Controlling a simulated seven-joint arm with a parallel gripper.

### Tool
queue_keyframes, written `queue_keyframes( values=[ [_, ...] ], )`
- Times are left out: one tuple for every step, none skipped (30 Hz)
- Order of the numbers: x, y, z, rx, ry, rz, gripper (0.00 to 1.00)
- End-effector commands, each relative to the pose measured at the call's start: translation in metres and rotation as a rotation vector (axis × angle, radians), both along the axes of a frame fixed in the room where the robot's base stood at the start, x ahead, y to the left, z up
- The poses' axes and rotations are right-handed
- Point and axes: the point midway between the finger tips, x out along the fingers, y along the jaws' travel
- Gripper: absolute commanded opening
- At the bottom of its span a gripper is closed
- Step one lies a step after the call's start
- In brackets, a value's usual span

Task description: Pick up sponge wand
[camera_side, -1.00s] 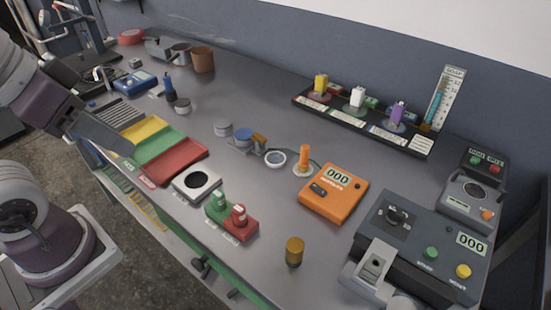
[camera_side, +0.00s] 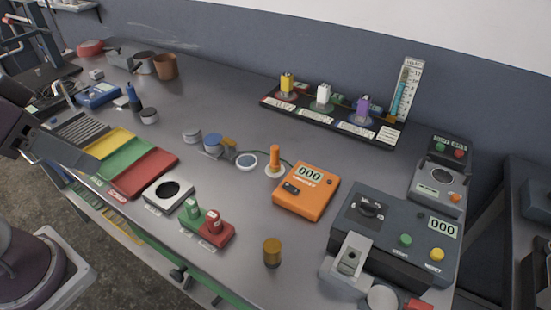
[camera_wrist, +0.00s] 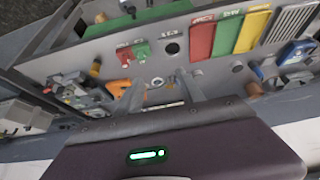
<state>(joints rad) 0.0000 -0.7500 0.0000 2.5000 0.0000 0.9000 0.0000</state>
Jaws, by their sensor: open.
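I cannot surely tell which thing is the sponge wand. One candidate is a slim blue stick (camera_side: 403,92) standing upright against a white marked scale at the right end of the black rack. Another is an orange upright piece (camera_side: 275,158) on a small pale round base near the bench's middle. My gripper (camera_wrist: 160,84) is open and empty in the wrist view, its two grey fingers apart above the bench. In the side view my gripper is at the left, beside the coloured trays and far from both candidates; its fingertips are not clear there.
The bench (camera_side: 225,105) holds yellow, green and red trays (camera_side: 145,172), an orange meter (camera_side: 306,191), a dark control box (camera_side: 385,238) and a black rack (camera_side: 330,122) with coloured blocks. Small pots stand mid-bench. Bare surface lies in front of the rack.

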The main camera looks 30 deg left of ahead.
Motion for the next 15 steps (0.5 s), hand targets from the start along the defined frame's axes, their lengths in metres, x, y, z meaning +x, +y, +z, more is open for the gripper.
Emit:
queue_keyframes(
  values=[
    [0.000,0.000,0.000,0.000,0.000,0.000,0.45],
    [0.000,0.000,0.000,0.000,0.000,0.000,0.45],
    [0.000,0.000,0.000,0.000,0.000,0.000,0.45],
    [0.000,0.000,0.000,0.000,0.000,0.000,0.45],
    [0.000,0.000,0.000,0.000,0.000,0.000,0.45],
    [0.000,0.000,0.000,0.000,0.000,0.001,0.45],
    [0.001,0.000,0.001,-0.004,0.002,0.005,0.45],
    [0.005,-0.001,0.003,-0.012,0.006,0.015,0.45],
    [0.013,-0.002,0.008,-0.031,0.021,0.043,0.45],
    [0.022,-0.003,0.013,-0.053,0.037,0.075,0.45],
    [0.035,-0.005,0.019,-0.080,0.057,0.118,0.45],
    [0.057,-0.009,0.026,-0.122,0.090,0.190,0.45],
    [0.076,-0.012,0.030,-0.156,0.117,0.255,0.45],
    [0.096,-0.016,0.032,-0.187,0.147,0.322,0.45],
    [0.123,-0.022,0.032,-0.225,0.183,0.417,0.45]
  ],
)
